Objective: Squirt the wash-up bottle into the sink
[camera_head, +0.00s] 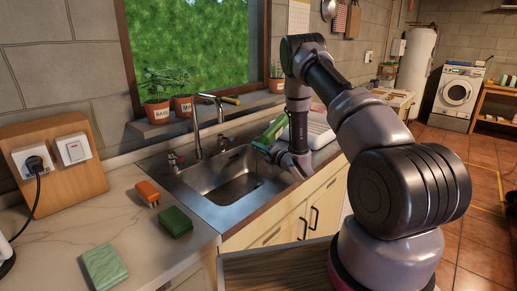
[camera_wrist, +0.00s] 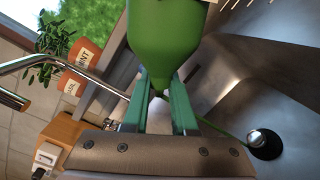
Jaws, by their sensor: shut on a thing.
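The green wash-up bottle (camera_head: 271,132) is held above the steel sink (camera_head: 217,203), tilted with its nozzle end down. My gripper (camera_head: 265,146) is shut on it near the nozzle end. In the wrist view the bottle (camera_wrist: 165,40) fills the top middle, between the two green fingers of my gripper (camera_wrist: 160,92). A thin green stream (camera_wrist: 222,132) runs from below the bottle toward the dark drain (camera_wrist: 264,144) in the sink (camera_wrist: 245,85). The nozzle tip is mostly hidden by the fingers.
The tap (camera_head: 197,128) stands at the sink's back edge. Plant pots (camera_head: 157,110) line the sill behind. A dish rack (camera_head: 320,130) stands right of the sink.

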